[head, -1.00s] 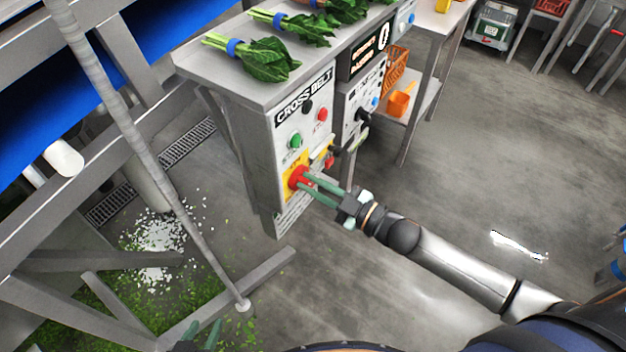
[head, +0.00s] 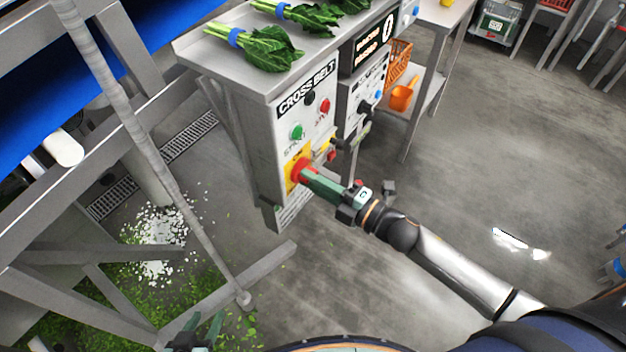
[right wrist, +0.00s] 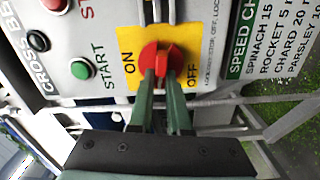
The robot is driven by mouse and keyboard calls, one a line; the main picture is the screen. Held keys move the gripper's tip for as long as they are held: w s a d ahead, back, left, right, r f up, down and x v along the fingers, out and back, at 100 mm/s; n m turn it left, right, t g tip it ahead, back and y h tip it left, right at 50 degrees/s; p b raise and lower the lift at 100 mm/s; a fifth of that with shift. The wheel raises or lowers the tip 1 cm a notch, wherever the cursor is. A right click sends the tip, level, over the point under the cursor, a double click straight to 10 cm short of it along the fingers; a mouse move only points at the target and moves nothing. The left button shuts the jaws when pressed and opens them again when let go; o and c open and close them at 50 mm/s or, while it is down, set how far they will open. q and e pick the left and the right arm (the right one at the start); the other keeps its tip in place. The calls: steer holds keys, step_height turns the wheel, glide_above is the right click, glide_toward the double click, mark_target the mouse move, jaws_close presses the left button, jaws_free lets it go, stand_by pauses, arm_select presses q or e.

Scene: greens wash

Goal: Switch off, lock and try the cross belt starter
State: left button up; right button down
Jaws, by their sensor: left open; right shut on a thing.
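The cross belt starter (head: 297,120) is a grey box with a CROSS BELT label, a green START button (head: 296,132) and a red button (head: 325,105). Low on its front, a red rotary switch (right wrist: 150,52) sits on a yellow plate (right wrist: 127,42) marked ON and OFF. My right gripper (right wrist: 161,74) is shut on the red switch; its fingers cover part of it, and I cannot tell the exact switch position. Small yellow and red items (head: 328,150) hang beside the switch, too small to identify. My left gripper (head: 200,335) is open and empty at the bottom edge.
Bunched greens (head: 262,48) lie on the shelf above the starter. A second control box (head: 362,95) stands to its right, near a table with an orange scoop (head: 402,97). A sloping grey pole (head: 150,150) and conveyor frame fill the left.

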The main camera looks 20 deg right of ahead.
steer(key=shift+f+n, duration=0.15)
steer(key=shift+n, duration=0.65)
steer(key=c, duration=0.9)
jaws_free()
steer(key=shift+o, duration=0.2)
steer(key=b+v, duration=0.1)
steer(key=v, duration=1.1)
steer(key=shift+s+d, duration=0.2)
